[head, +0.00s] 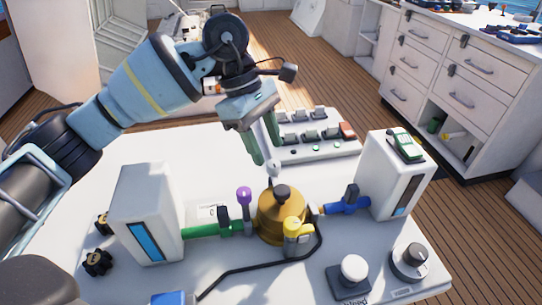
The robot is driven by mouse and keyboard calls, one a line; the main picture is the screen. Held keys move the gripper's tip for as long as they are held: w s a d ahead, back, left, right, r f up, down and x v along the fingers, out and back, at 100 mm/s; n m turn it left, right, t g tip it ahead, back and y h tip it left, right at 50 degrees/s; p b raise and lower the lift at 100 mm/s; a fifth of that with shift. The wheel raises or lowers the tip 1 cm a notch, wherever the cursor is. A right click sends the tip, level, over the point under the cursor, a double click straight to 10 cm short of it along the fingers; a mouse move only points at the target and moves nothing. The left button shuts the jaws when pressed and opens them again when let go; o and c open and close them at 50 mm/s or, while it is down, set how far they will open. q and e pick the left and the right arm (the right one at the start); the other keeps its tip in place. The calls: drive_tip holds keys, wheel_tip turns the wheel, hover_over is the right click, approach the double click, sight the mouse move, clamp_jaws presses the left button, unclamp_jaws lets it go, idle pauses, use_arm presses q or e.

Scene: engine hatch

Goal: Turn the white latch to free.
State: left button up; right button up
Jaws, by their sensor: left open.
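The white latch (274,169) has a round white knob and stands upright just behind the brass dome (281,217) on the white bench top. My left gripper (267,154) comes down from the upper left with green fingers pointing down. It is open, and its fingertips are just above or beside the white knob. I cannot tell whether they touch it. The base of the latch is partly hidden behind the dome. My right gripper is not in view.
Around the dome are a purple-knobbed latch (243,196), a yellow-topped one (292,228) and a blue handle (345,206). White boxes stand left (147,213) and right (393,174). A switch panel (318,149) lies behind. A white push knob (354,269) sits in front.

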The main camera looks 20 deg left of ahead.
sight(273, 163)
use_arm(q)
drive_tip(key=shift+x, duration=1.75)
drive_tip(key=c, duration=1)
